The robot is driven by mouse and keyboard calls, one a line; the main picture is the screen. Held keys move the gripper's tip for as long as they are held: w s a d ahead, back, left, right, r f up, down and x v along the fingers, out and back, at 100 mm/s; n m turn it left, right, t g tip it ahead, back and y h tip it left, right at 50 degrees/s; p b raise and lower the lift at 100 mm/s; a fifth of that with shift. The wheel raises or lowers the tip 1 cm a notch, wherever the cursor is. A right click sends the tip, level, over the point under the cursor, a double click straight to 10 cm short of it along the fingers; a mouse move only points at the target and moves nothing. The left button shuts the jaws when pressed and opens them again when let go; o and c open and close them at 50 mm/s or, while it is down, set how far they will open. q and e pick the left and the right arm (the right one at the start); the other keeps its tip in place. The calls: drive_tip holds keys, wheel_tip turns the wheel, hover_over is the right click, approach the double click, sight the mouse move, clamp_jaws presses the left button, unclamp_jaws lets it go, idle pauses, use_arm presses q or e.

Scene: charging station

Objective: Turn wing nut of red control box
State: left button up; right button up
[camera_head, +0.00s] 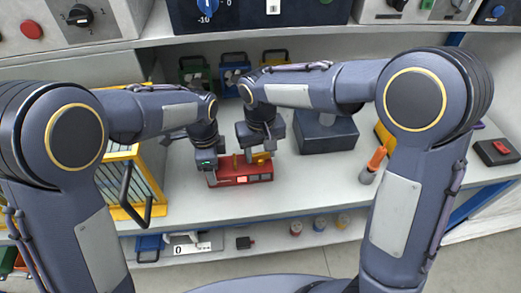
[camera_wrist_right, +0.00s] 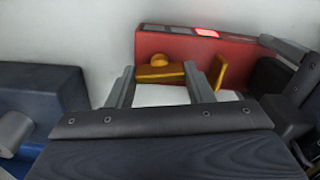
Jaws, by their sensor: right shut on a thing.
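The red control box (camera_head: 240,178) lies on the white shelf below my two grippers. It also shows in the right wrist view (camera_wrist_right: 157,43), with a lit red button on it. It carries gold wing nuts: one (camera_wrist_right: 160,74) sits between my right gripper's fingers, and another (camera_wrist_right: 221,72) stands just right of them. My right gripper (camera_wrist_right: 160,80) is closed around the first wing nut, over the right part of the box (camera_head: 258,153). My left gripper (camera_head: 210,170) is at the left end of the box. Its fingertips are hidden, so its opening is unclear.
A yellow-framed case (camera_head: 126,211) with a black handle stands at the left. A dark blue block (camera_head: 327,135) is behind right. An orange-tipped grey tool (camera_head: 371,166) stands near my right arm. A black box with a red switch (camera_head: 493,152) lies far right.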

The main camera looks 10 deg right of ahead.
sight(260, 153)
drive_tip(key=shift+m, duration=0.3)
idle(0.4)
drive_tip(key=o, duration=1)
drive_tip(key=shift+r, duration=0.1)
wheel_tip(260, 153, up, 12)
use_arm(q)
drive_tip(key=o, duration=1.3)
drive_tip(key=shift+c, duration=0.2)
drive_tip(key=shift+r, duration=0.1)
